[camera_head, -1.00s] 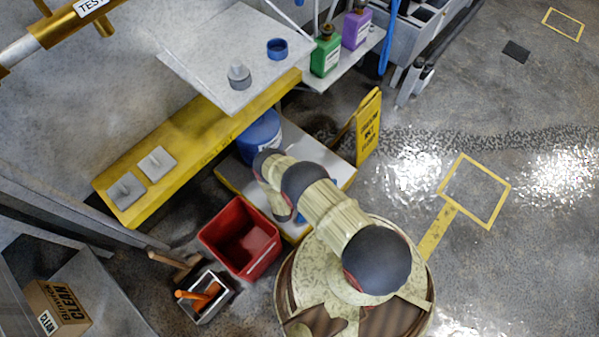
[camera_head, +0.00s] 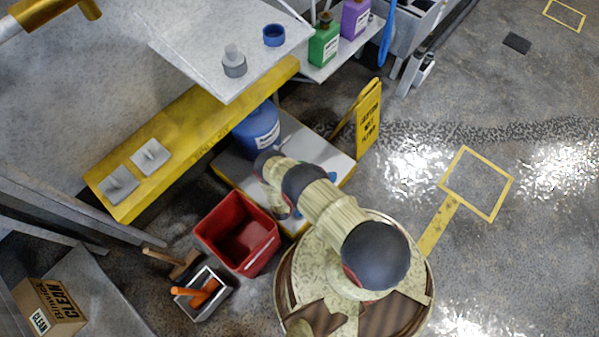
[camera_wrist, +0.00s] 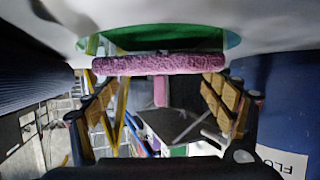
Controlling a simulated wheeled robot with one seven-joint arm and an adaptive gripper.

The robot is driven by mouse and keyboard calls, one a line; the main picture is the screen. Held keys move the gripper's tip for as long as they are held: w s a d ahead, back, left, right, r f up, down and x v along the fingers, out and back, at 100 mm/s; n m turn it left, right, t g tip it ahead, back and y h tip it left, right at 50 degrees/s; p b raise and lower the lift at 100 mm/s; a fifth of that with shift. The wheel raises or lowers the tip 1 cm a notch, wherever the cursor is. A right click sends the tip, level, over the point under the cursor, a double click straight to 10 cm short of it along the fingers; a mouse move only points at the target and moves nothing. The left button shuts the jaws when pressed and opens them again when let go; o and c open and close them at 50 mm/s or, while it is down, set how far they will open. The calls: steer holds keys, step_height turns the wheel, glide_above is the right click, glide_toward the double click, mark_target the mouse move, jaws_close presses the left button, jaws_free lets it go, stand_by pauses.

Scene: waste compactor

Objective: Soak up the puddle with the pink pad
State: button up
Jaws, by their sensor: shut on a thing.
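The pink pad (camera_wrist: 150,64) shows in the wrist view as a long, rough pink roll lying crosswise beyond my fingers. A short pink piece (camera_wrist: 160,92) runs from it between the fingers. My gripper (camera_wrist: 160,104) is shut on the pad, one row of tan finger pieces at each side. In the head view my own arm hides the gripper and the pad. I cannot pick out the puddle for sure. The yellow wet-floor sign (camera_head: 368,118) stands on the floor behind my arm, with darker floor to its left.
A blue drum (camera_head: 257,130) stands on a low platform (camera_head: 325,148) just beyond my arm. A red bin (camera_head: 238,232) and a grey box with orange-handled tools (camera_head: 203,293) stand to the left. The floor at right is open.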

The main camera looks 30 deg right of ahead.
steer(key=shift+f, duration=0.6)
steer(key=o, duration=1.1)
steer(key=shift+o, duration=0.2)
steer(key=shift+r, duration=0.1)
steer(key=shift+r, duration=4.9)
